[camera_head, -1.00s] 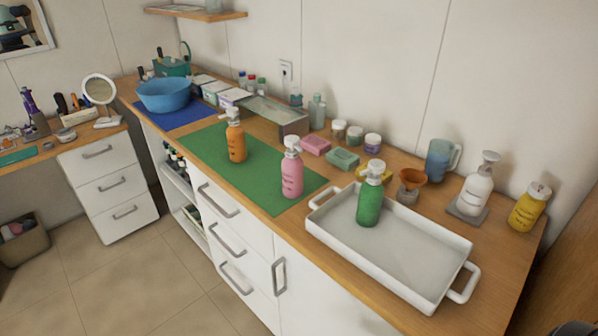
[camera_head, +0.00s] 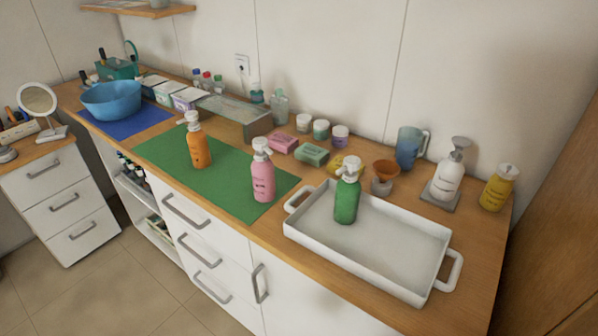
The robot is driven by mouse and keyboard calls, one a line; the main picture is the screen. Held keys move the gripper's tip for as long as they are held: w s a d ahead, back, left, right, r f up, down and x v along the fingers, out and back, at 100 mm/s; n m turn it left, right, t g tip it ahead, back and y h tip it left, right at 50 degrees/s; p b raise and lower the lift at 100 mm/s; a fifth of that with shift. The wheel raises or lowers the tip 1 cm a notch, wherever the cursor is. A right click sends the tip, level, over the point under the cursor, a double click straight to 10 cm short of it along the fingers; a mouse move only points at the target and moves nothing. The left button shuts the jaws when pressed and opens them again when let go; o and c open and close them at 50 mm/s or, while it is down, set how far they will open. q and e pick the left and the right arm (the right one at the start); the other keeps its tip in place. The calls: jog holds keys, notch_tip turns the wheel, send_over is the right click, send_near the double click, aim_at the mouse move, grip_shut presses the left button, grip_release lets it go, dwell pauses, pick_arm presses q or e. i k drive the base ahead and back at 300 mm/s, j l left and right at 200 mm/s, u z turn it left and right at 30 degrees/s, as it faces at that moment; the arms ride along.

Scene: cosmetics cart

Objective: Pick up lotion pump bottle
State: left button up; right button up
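Several pump bottles stand upright on the wooden counter (camera_head: 478,262). An orange pump bottle (camera_head: 200,150) and a pink pump bottle (camera_head: 263,182) stand on the green mat (camera_head: 225,180). A green pump bottle (camera_head: 346,203) stands in the white tray (camera_head: 395,250), near its left end. A white pump bottle (camera_head: 449,180) stands on a small grey pad at the back right. The frames do not show which one is the lotion bottle. Neither of my grippers is in view.
A yellow bottle (camera_head: 497,188), a blue pitcher (camera_head: 408,148) and an orange funnel (camera_head: 384,172) stand behind the tray. Soap bars and small jars line the wall. A blue bowl (camera_head: 112,100) sits at the far left. Free floor lies in front of the drawers.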

aim_at(263, 168)
jog(key=i+j+z, duration=0.15)
jog(key=j+z, duration=0.45)
jog(key=j, duration=0.2)
jog(key=i+j+z, duration=0.15)
jog(key=j, duration=0.75)
jog(key=j+z, duration=0.15)
jog(key=j, duration=0.8)
